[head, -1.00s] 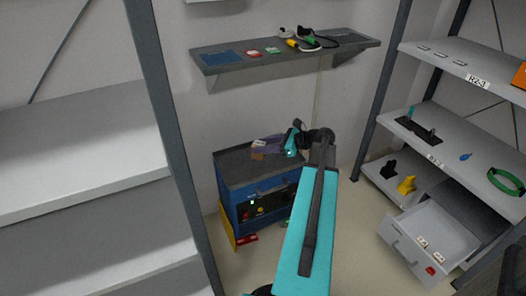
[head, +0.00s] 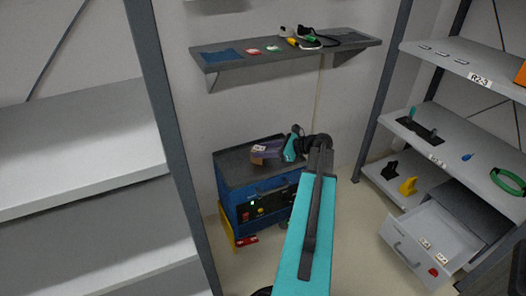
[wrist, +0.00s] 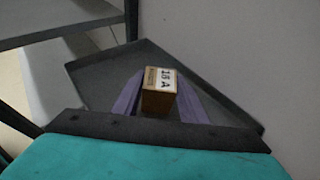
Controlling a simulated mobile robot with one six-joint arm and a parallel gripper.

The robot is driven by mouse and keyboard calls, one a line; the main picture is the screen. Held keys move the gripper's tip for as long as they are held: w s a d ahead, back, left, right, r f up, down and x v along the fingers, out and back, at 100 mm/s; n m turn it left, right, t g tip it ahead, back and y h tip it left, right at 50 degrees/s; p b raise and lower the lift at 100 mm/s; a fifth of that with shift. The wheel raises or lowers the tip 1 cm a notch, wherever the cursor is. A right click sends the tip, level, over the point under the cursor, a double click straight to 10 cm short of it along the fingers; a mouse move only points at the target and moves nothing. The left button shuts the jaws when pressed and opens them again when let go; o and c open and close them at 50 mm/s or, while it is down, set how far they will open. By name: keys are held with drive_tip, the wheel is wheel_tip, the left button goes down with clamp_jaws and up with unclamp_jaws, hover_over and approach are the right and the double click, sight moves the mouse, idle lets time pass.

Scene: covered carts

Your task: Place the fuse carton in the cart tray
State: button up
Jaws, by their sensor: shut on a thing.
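The fuse carton (wrist: 155,103) is a small tan box with a white label on its edge reading about "15 A" in the wrist view. It sits between the two purple fingers of my gripper (head: 269,149), which are shut on it. In the head view the carton (head: 259,149) shows at the left end of the gripper, over the cart tray (head: 237,176). The tray is the dark, rimmed top of a blue cart, and its bare floor and rim also show in the wrist view (wrist: 93,72). I cannot tell whether the carton's underside touches the tray.
The cart's blue front (head: 266,203) has a panel with a green light and a red part. A wall shelf (head: 285,61) with small items hangs above. Shelving stands left (head: 80,140) and right (head: 465,75). An open drawer (head: 425,245) juts out at lower right.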

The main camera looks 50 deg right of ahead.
drive_tip(key=o, duration=1.1)
drive_tip(key=shift+f, duration=0.15)
drive_tip(key=shift+s+r, duration=0.1)
drive_tip(key=shift+r, duration=0.15)
drive_tip(key=shift+s+d+r, duration=0.2)
drive_tip(key=shift+s, duration=0.15)
drive_tip(key=p+v, duration=0.3)
drive_tip(key=v, duration=0.8)
